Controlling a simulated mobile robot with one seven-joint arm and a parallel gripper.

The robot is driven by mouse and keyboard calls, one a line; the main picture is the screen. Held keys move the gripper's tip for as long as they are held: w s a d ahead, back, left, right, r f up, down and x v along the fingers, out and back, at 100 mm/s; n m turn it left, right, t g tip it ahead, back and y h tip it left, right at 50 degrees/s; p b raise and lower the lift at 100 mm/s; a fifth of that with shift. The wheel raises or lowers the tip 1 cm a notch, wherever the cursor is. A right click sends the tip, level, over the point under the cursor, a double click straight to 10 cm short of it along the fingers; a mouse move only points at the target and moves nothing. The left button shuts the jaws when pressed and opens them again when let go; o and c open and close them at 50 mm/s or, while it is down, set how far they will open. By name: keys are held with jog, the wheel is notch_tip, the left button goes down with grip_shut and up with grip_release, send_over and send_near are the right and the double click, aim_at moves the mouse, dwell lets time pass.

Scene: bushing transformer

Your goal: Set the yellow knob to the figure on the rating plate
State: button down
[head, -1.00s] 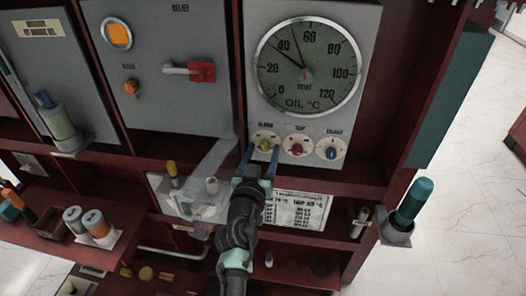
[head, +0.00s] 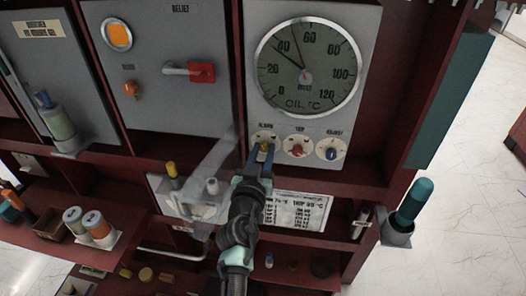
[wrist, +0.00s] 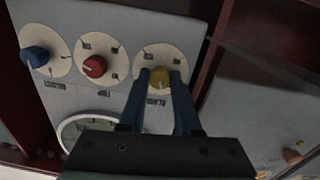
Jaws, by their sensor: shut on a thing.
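The yellow knob (head: 264,147) sits on a cream dial labelled ALARM, below the oil temperature gauge (head: 305,70). My gripper (head: 261,153) is shut on the yellow knob, with its blue fingers on either side; the knob also shows between the fingers in the wrist view (wrist: 160,78). The red TRIP knob (head: 297,149) and the blue knob (head: 331,153) are to its right. The rating plate (head: 300,212) is below the panel, its left part hidden by my arm. Its top line seems to include a TRIP figure in °C, too small to read surely.
A teal-topped cylinder in a holder (head: 408,205) juts out at the right.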

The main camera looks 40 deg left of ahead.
jog(key=n+b, duration=0.1)
jog(key=n, duration=0.2)
jog(key=shift+f+n, duration=0.1)
jog(key=shift+n, duration=0.3)
jog(key=n, duration=0.5)
dwell(0.4)
jog(key=c, duration=0.6)
grip_release()
